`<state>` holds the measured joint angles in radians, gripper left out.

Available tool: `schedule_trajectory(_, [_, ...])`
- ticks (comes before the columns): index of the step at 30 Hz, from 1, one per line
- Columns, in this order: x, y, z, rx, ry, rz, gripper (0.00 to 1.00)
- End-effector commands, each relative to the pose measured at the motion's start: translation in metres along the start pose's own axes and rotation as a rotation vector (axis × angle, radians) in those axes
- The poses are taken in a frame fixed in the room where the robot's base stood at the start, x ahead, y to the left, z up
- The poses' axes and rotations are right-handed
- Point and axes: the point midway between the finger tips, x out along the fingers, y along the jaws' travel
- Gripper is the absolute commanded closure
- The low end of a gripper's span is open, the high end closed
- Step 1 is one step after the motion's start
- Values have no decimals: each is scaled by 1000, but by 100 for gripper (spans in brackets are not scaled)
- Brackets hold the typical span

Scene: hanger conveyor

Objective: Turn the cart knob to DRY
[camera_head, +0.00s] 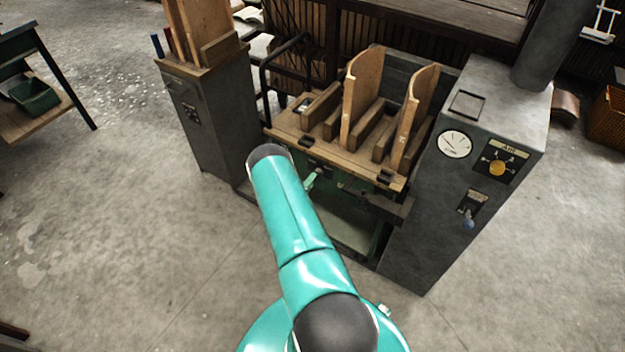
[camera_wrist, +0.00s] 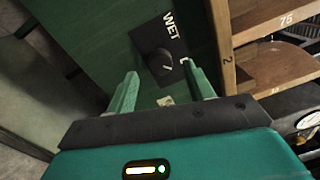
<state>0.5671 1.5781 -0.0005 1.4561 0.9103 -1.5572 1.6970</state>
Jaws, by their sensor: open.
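The cart knob (camera_wrist: 167,68) is a dark round knob on a black plate, set in a green panel (camera_wrist: 95,40). A short pale line shows on the knob, and the word WET (camera_wrist: 171,23) is printed above it. No DRY label is readable. My gripper (camera_wrist: 161,76) is open, with one green finger to each side of the knob's lower part in the wrist view. I cannot tell whether the fingers touch it. In the head view, the cart (camera_head: 290,133) has a wooden top carrying upright curved boards; its knob is not visible there.
A grey cabinet (camera_head: 420,215) right of the cart carries a gauge (camera_head: 454,144), a yellow knob (camera_head: 497,168) marked AIR and a blue-tipped lever (camera_head: 468,224). A grey pedestal (camera_head: 212,125) stands to the left.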

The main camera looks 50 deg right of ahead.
Motion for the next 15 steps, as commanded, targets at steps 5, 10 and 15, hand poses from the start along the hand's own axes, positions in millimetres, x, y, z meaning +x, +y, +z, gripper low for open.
schedule_trajectory(5, [-41,1,1,-2,-3,3,47])
schedule_trajectory(10, [-78,0,1,-2,-2,2,47])
schedule_trajectory(15, [-103,0,0,0,-1,1,47])
